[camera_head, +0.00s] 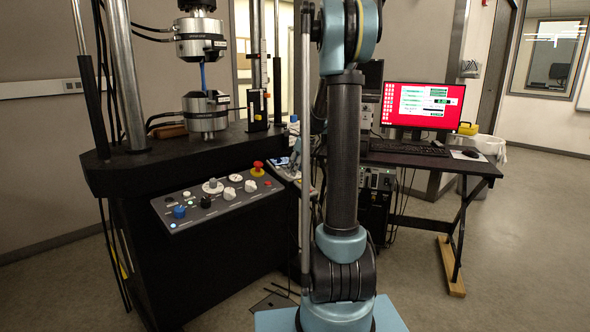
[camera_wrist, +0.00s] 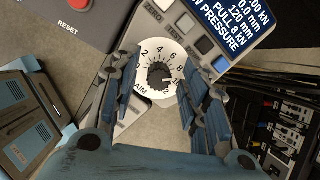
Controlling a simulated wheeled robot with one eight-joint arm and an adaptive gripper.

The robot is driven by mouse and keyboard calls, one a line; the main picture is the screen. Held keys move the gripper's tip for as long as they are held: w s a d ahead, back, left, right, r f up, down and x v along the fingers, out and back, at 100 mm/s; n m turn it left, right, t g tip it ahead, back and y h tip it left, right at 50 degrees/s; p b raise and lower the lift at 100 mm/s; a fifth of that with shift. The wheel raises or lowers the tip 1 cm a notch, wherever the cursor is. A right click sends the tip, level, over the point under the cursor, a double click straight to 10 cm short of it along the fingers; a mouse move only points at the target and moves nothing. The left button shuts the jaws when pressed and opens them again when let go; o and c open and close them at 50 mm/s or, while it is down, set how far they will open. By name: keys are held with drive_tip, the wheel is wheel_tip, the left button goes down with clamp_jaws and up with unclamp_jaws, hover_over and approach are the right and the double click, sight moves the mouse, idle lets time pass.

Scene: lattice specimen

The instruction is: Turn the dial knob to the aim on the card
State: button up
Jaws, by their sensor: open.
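The dial knob (camera_wrist: 160,76) is dark and round, on a white dial plate (camera_wrist: 153,50) with black numbers and the word AIM at its lower left. I cannot tell exactly where its pointer stands. A dark blue card (camera_wrist: 236,18) with white text sits at the upper right in the wrist view; one line reads PULL 8 kN. My gripper (camera_wrist: 163,80) is open, with one blue-grey finger on each side of the dial. I cannot tell whether either finger touches the knob. In the head view the gripper is mostly hidden behind my arm.
A row of square buttons (camera_wrist: 187,23) lies beside the dial, and a red button (camera_wrist: 80,4) at upper left. The testing machine's panel (camera_head: 215,200) carries several knobs and a red stop button (camera_head: 257,168). A desk (camera_head: 430,163) with a monitor (camera_head: 421,105) stands to the right.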

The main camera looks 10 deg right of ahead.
clamp_jaws()
drive_tip(key=shift+n, duration=0.4)
drive_tip(key=n, duration=0.4)
drive_tip(key=shift+w+n+g, duration=0.1)
drive_tip(key=shift+n+g, duration=0.3)
drive_tip(key=n, duration=0.5)
drive_tip(key=shift+g, duration=0.4)
drive_tip(key=n, duration=0.6)
drive_tip(key=shift+n+g, duration=0.3)
drive_tip(key=shift+n, duration=0.1)
drive_tip(key=n+h, duration=0.1)
drive_tip(key=n, duration=0.5)
drive_tip(key=shift+n, duration=0.4)
